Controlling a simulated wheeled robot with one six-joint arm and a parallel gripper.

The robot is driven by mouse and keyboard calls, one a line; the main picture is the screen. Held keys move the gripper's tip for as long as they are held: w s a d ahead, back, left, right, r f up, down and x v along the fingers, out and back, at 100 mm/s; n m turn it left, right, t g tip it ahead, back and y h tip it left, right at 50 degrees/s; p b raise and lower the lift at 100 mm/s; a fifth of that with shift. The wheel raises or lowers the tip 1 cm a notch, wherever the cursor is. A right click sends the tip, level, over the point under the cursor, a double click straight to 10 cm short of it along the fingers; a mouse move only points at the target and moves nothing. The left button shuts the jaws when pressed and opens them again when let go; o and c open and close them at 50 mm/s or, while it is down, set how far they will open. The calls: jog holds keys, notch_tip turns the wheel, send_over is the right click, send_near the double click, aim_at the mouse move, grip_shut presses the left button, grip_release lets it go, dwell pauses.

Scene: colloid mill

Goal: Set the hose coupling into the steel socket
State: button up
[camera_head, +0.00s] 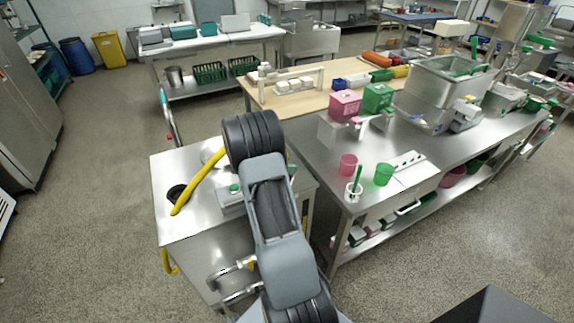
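I cannot make out the hose coupling for certain. My arm reaches over the cart, and its links hide my gripper.
The cart top (170,162) has a grey box with a green button (234,190) beside my arm. A long steel table (440,150) on the right carries a pink cup (348,165), a green cup (384,174) and bins. Open floor (95,150) lies to the left.

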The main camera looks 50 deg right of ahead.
jog(key=shift+a+r, duration=0.1)
jog(key=shift+r, duration=0.1)
jog(key=b+v, duration=0.1)
jog(key=v, duration=1)
jog(key=s+a+r+m+t+y, duration=0.2)
jog(key=s+a+m+t+y, duration=0.1)
jog(key=a, duration=0.6)
jog(key=s+a+r+m+t+y, duration=0.3)
jog(key=s+a+m+y, duration=0.2)
jog(key=a, duration=0.4)
jog(key=s+a+r+m+t+y, duration=0.2)
jog(key=s+a+m, duration=0.3)
jog(key=a, duration=0.4)
jog(key=shift+s+r+m+t+y, duration=0.3)
jog(key=shift+t+y, duration=0.1)
jog(key=shift+y, duration=0.5)
jog(key=shift+c, duration=0.4)
